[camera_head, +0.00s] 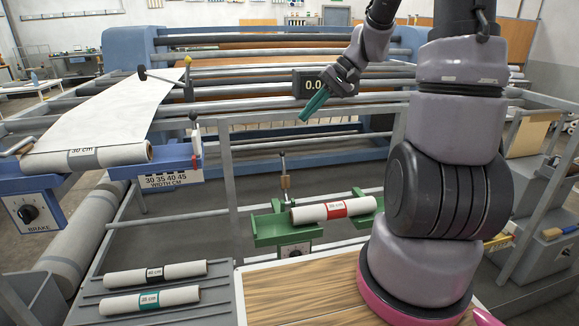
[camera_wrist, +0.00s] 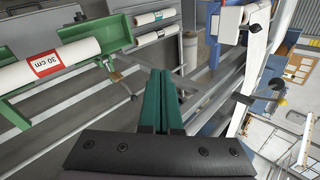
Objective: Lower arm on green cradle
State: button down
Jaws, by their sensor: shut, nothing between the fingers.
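The green cradle (camera_head: 268,231) stands low behind the wooden board, with a white roll with a red label (camera_head: 312,214) lying across its two ends. In the wrist view, the cradle (camera_wrist: 97,27) and the roll (camera_wrist: 20,75) are at upper left. The fingers (camera_wrist: 160,75) point toward the rack area in the wrist view.
A grey rack with two labelled rolls (camera_head: 150,300) is at front left. A green-striped spare roll (camera_head: 110,303) lies nearest. A frame with horizontal bars and a 0.0 display (camera_head: 308,84) stands behind my gripper. A white sheet roll (camera_head: 100,157) hangs at left.

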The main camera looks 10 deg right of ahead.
aim_at(285, 178)
jog(key=w+d+f+m+t+y, duration=0.35)
jog(key=w+f, duration=0.25)
jog(key=f, duration=0.5)
jog(key=w+d+f+m+t+y, duration=0.25)
jog(key=w+d+f+t, duration=0.35)
jog(key=f, duration=0.5)
jog(key=w+a+n+g, duration=0.1)
jog(key=a+g, duration=0.1)
jog(key=a, duration=0.8)
jog(key=shift+w+a+f, duration=0.35)
jog(key=shift+s+d, duration=0.1)
